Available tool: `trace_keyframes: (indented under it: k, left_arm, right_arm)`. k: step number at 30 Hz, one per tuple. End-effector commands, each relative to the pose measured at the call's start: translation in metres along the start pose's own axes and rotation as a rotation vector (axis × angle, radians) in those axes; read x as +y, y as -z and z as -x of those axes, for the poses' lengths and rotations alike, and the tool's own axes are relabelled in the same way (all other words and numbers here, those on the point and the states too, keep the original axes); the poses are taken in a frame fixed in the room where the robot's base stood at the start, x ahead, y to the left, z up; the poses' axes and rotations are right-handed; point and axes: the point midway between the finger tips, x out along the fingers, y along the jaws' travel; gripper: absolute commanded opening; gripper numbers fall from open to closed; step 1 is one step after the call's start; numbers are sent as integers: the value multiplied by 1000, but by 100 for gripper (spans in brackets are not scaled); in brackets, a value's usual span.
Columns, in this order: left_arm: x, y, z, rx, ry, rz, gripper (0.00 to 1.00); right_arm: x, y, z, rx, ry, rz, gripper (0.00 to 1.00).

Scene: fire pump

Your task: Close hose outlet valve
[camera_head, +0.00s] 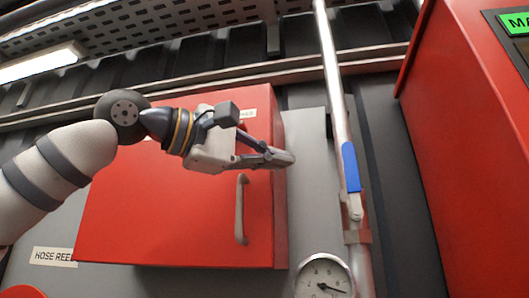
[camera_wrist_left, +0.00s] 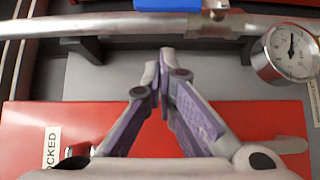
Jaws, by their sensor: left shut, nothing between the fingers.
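The hose outlet valve shows as a blue lever handle (camera_head: 350,167) on the upright metal pipe (camera_head: 333,75). The blue handle lies along the pipe. In the left wrist view the handle (camera_wrist_left: 167,5) is cut off at the top edge, along the pipe (camera_wrist_left: 100,22). My left gripper (camera_head: 285,158) is shut and empty in front of the red cabinet, to the left of the handle and apart from it in the head view. Its fingertips (camera_wrist_left: 160,58) point toward the pipe in the wrist view. My right gripper is not in view.
A red cabinet (camera_head: 120,215) with a grey handle (camera_head: 240,208) is behind my left arm. A round pressure gauge (camera_head: 324,279) sits low beside the pipe. A larger red cabinet (camera_head: 465,150) stands at the right. A grey panel (camera_head: 308,200) lies between the left cabinet and the pipe.

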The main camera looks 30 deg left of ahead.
Motion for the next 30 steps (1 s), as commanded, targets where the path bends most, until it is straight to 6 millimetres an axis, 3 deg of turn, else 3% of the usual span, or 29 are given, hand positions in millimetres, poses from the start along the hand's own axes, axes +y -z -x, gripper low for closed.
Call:
trace_keyframes:
  k: [6,10,17,26,30]
  left_arm:
    - [-1,0,-48,0,4,1,0]
    - [0,-17,-62,0,1,-4,0]
    - [1,-28,-73,1,-2,0,0]
    - [0,-28,-74,1,-1,1,0]
    - [2,-22,-86,0,1,2,0]
  right_arm:
    - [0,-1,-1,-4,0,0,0]
    - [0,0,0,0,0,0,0]
    - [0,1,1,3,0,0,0]
    - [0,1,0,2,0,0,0]
    - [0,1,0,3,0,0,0]
